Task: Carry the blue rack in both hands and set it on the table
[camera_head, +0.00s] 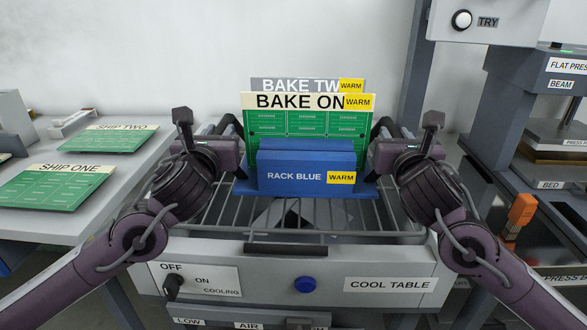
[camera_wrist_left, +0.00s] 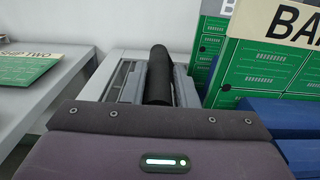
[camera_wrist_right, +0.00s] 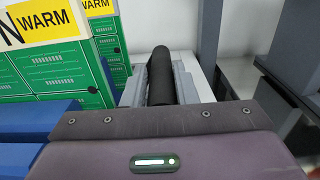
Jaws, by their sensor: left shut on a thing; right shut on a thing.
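The blue rack (camera_head: 300,160), labelled RACK BLUE and WARM, is at the cool table (camera_head: 420,262), over its wire grille. I cannot tell whether it rests on the grille. It holds two upright green boards, BAKE ONE (camera_head: 270,121) in front and BAKE TWO (camera_head: 290,84) behind, both tagged WARM. My left gripper (camera_head: 232,140) is shut on the rack's left handle, a dark bar (camera_wrist_left: 159,75) in the left wrist view. My right gripper (camera_head: 380,142) is shut on the right handle, a dark bar (camera_wrist_right: 160,75) in the right wrist view. The fingertips are mostly hidden.
On the left, a grey table (camera_head: 120,160) bears boards SHIP TWO (camera_head: 115,138) and SHIP ONE (camera_head: 58,186). The cool table's front has a COOLING knob (camera_head: 173,285) and a blue button (camera_head: 305,285). A press (camera_head: 550,135) stands on the right, with an orange item (camera_head: 521,212) near it.

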